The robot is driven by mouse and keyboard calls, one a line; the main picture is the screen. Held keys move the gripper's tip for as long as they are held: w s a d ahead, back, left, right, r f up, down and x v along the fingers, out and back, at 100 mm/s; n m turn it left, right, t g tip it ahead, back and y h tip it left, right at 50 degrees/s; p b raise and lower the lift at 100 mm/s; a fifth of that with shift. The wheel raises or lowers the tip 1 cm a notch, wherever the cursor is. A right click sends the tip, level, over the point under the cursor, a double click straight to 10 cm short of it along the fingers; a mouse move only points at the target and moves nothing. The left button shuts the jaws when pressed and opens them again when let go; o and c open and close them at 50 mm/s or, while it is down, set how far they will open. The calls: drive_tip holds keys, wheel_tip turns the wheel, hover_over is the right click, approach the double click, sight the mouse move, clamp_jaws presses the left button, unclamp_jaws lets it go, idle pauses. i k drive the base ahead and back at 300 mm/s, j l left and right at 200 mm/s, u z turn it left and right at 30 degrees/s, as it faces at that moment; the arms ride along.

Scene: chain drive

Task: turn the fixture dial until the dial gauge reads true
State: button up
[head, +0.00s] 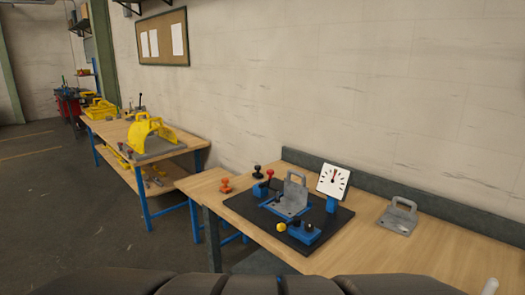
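The needle points roughly up. The gauge stands on a blue post at the back right of a black base plate (340,222). A grey metal bracket (291,197) sits in the blue fixture on that plate. A small yellow knob (281,227) is at the plate's front, beside a blue block (303,233) with a dark round part on top. I cannot tell which of these is the fixture dial. My gripper is not in view.
A second grey bracket (398,216) lies at right. Another bench (112,132) carries a yellow guard (150,132). Open floor lies left.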

sight(310, 226)
drive_tip(key=i+j+z, duration=0.2)
drive_tip(key=i, duration=0.3)
drive_tip(key=i+j+z, duration=0.2)
drive_tip(key=i, duration=0.25)
drive_tip(key=j, duration=0.1)
